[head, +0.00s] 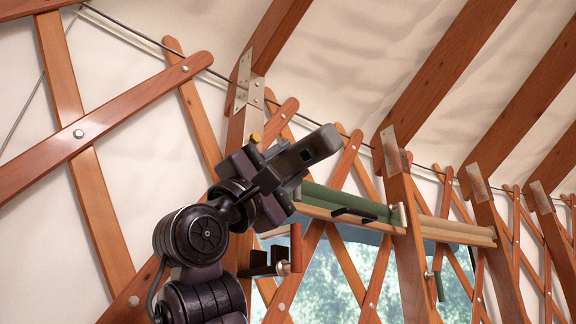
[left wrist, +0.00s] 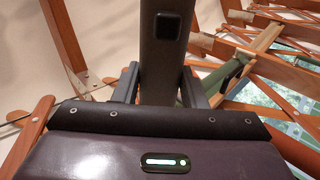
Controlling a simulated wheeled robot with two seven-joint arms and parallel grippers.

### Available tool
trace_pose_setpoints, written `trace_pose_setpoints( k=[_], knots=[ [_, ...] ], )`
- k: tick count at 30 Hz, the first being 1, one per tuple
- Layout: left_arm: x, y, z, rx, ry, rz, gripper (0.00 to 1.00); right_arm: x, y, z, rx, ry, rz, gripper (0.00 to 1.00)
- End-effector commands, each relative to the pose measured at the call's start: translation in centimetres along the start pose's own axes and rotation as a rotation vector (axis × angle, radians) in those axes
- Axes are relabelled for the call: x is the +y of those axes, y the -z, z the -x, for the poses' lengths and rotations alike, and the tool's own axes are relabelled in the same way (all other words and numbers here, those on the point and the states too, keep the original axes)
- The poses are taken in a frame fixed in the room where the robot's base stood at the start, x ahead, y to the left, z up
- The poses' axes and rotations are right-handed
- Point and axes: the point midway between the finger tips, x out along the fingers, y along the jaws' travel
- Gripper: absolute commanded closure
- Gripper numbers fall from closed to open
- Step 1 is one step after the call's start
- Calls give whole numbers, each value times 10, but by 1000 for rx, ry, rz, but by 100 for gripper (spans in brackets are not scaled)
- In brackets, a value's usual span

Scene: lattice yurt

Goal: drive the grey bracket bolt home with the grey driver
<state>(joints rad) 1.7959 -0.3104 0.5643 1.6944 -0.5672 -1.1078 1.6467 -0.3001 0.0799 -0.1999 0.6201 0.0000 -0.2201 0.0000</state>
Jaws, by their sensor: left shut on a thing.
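My left gripper (head: 272,176) is raised in front of the lattice wall and shut on the grey driver (head: 312,150). The driver's blunt grey body points up and right in the head view. In the left wrist view the driver (left wrist: 165,50) stands between the two dark fingers, with a black square button on its face. A grey metal bracket (head: 250,88) joins the post and roof rib, above and left of the driver and apart from it in the picture. Small dots show on that bracket; I cannot tell which is the bolt. My right gripper is not in view.
Similar brackets (head: 390,150) sit on the posts to the right. A rolled green blind (head: 345,203) hangs behind the driver over a window. A dark holder with a wooden-handled thing (head: 296,248) is below my gripper. Wooden lattice slats (head: 90,130) cross at left.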

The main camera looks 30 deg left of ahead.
Motion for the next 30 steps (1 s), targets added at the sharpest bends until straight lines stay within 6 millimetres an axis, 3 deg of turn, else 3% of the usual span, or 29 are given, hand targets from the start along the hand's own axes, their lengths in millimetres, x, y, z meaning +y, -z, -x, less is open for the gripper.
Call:
trace_pose_setpoints(
  k=[19,30],
  knots=[
    [1,2,0,3,-3,0,100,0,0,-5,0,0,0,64],
    [0,-26,0,1,-2,0,100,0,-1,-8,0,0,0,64]
  ],
)
